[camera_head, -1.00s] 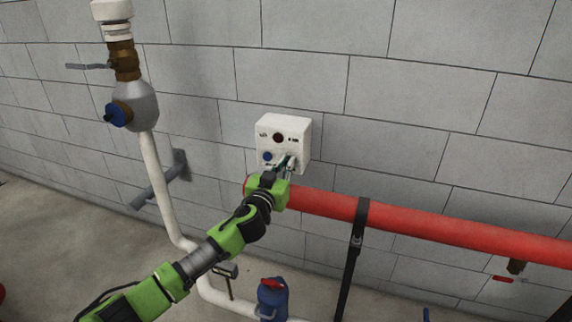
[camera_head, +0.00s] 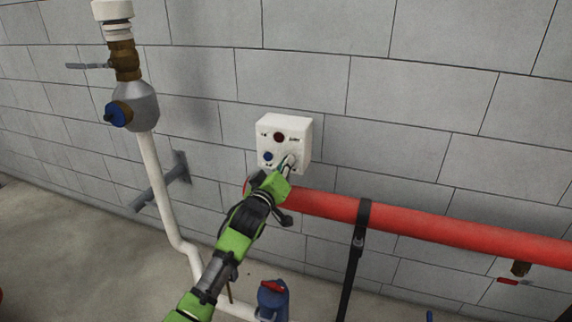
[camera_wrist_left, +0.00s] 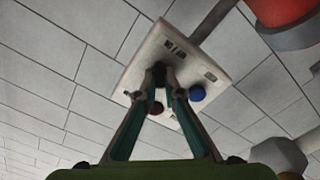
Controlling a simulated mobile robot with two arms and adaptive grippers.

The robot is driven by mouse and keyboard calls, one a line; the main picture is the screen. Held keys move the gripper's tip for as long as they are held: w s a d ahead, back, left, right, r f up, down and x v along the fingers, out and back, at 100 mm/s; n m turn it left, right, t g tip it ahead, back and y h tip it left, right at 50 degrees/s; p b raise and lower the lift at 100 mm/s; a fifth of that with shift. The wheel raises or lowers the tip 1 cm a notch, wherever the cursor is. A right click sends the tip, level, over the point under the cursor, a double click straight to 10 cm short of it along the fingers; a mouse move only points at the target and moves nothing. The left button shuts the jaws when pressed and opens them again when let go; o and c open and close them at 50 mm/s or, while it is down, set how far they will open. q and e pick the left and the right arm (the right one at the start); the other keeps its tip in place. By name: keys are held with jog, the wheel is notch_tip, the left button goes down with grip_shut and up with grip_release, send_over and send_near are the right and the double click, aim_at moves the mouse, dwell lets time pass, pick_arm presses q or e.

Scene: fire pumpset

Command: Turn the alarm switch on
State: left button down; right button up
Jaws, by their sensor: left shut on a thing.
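The white alarm box (camera_head: 298,130) is mounted on the block wall in the middle of the head view. On its face are a dark red round part (camera_head: 279,137) and a blue button (camera_head: 268,156). My left gripper (camera_head: 288,165) is at the lower right of the box face. In the left wrist view the box (camera_wrist_left: 150,50) appears rotated, and my left fingertips (camera_wrist_left: 164,75) are closed together on a small dark switch knob (camera_wrist_left: 159,69). The fingers mostly hide the knob. The blue button (camera_wrist_left: 197,93) and the red part (camera_wrist_left: 155,108) sit beside the fingers. My right gripper is not in view.
A red pipe (camera_head: 430,229) runs along the wall just below the box, held by a black support (camera_head: 357,240). A white pipe (camera_head: 158,190) with a valve stands at left. A blue valve with a red handle (camera_head: 273,296) is low at front.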

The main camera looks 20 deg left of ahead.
pick_arm(q)
jog(key=shift+n+p, duration=0.55)
jog(key=shift+n, duration=1.35)
jog(key=c, duration=2.2)
grip_release()
jog(key=shift+o, duration=0.2)
jog(key=s, duration=1.2)
jog(key=shift+a, duration=0.2)
jog(key=shift+f, duration=0.1)
